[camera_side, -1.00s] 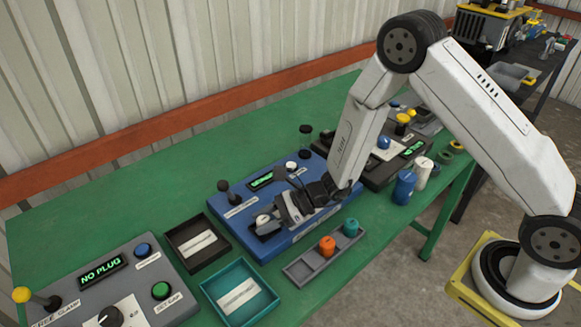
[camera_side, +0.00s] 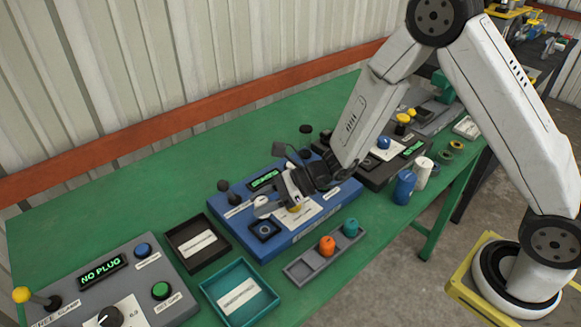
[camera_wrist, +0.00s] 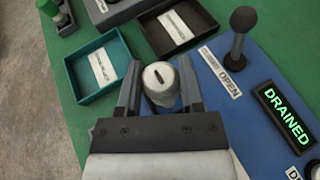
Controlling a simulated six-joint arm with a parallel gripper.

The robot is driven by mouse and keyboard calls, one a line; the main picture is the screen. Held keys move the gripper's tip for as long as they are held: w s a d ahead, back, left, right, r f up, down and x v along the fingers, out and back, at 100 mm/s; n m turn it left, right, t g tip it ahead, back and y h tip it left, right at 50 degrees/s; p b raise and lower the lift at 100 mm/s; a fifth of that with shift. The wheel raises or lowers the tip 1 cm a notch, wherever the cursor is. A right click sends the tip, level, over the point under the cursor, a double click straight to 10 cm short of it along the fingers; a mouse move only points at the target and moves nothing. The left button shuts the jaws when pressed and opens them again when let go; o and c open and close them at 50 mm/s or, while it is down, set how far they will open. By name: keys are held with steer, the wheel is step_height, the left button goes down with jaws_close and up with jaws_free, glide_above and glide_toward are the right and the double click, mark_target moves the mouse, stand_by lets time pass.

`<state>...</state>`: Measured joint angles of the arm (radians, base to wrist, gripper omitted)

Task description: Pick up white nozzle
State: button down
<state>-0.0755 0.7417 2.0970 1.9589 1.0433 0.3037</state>
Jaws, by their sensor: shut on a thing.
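The white nozzle (camera_wrist: 158,76) is a pale cylinder with a dark slot in its top, and it sits between my two fingers in the wrist view. In the side view the nozzle (camera_side: 262,206) shows at the fingertips, above the blue station (camera_side: 310,225). My gripper (camera_side: 272,204) is shut on it and holds it clear of the station. A dark square socket (camera_side: 264,229) on the station is open to view below the nozzle. The nozzle's lower end is partly hidden.
The station has a dark-knobbed lever (camera_wrist: 237,45) and a display (camera_wrist: 285,117) reading DRAINED. A black tray (camera_side: 183,258) and a teal tray (camera_side: 212,296) lie to the left. A grey rack (camera_side: 301,273) with orange and teal pieces stands in front.

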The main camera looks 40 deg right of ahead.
mark_target(262, 200)
steer(key=shift+r, duration=2.1)
